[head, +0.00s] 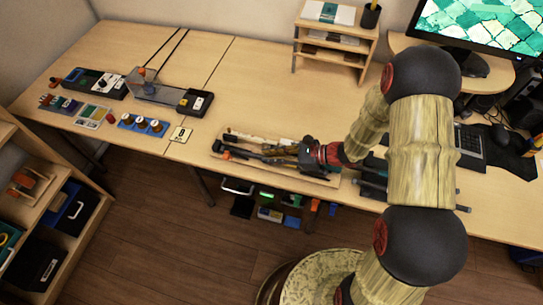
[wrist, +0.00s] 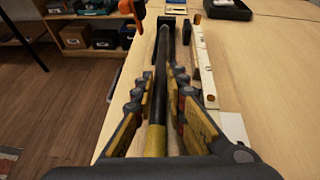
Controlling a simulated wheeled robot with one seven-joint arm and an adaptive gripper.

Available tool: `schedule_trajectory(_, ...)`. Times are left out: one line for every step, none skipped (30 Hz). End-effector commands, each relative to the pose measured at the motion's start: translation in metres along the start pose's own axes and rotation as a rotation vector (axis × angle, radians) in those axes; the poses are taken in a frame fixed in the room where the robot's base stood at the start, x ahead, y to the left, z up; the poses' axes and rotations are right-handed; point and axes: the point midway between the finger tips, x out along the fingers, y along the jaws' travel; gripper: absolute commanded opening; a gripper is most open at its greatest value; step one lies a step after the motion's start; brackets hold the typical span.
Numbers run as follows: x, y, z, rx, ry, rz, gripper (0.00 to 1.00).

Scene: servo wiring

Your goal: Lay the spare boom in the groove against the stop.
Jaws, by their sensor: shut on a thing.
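My gripper (head: 303,156) is low over a pale wooden board (head: 322,181) near the front edge of the desk. In the wrist view my gripper (wrist: 158,88) has its fingers on both sides of a long dark rod with a yellow near part, which appears to be the spare boom (wrist: 157,95). The boom points away from me, its far end close to a black block (wrist: 165,21), perhaps the stop.
An orange clamp-like part (wrist: 130,18) stands left of the boom's far end. A pale strip with brown dots (wrist: 204,62) lies to the right. Control boxes (head: 95,83) and a small card (head: 181,134) are farther left on the desk.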

Motion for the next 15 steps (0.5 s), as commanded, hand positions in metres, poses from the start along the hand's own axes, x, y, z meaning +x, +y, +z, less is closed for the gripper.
schedule_trajectory(0.0007, -0.0003, 0.0005, -0.001, 0.000, 0.000, 0.00)
schedule_trajectory(0.0010, -0.0004, 0.0006, -0.001, 0.000, 0.000, 0.00)
schedule_trajectory(0.0015, -0.0005, 0.0008, -0.001, 0.000, 0.000, 0.00)
schedule_trajectory(0.0019, -0.0005, 0.0009, -0.001, 0.000, 0.000, 0.00)
schedule_trajectory(0.0022, -0.0006, 0.0011, -0.001, 0.000, 0.000, 0.00)
schedule_trajectory(0.0027, -0.0007, 0.0013, -0.001, 0.000, 0.000, 0.00)
schedule_trajectory(0.0031, -0.0007, 0.0015, -0.001, 0.000, 0.000, 0.00)
schedule_trajectory(0.0035, -0.0008, 0.0016, -0.001, 0.000, -0.001, 0.00)
schedule_trajectory(0.0040, -0.0008, 0.0018, -0.001, 0.000, -0.001, 0.00)
schedule_trajectory(0.0044, -0.0009, 0.0020, -0.001, 0.000, -0.001, 0.00)
schedule_trajectory(0.0048, -0.0009, 0.0021, -0.001, 0.000, -0.001, 0.00)
schedule_trajectory(0.0053, -0.0010, 0.0024, -0.001, 0.000, -0.001, 0.00)
schedule_trajectory(0.0057, -0.0011, 0.0025, -0.001, 0.000, -0.001, 0.00)
schedule_trajectory(0.0061, -0.0011, 0.0027, -0.001, 0.000, -0.001, 0.00)
schedule_trajectory(0.0064, -0.0012, 0.0028, -0.001, 0.000, -0.001, 0.14)
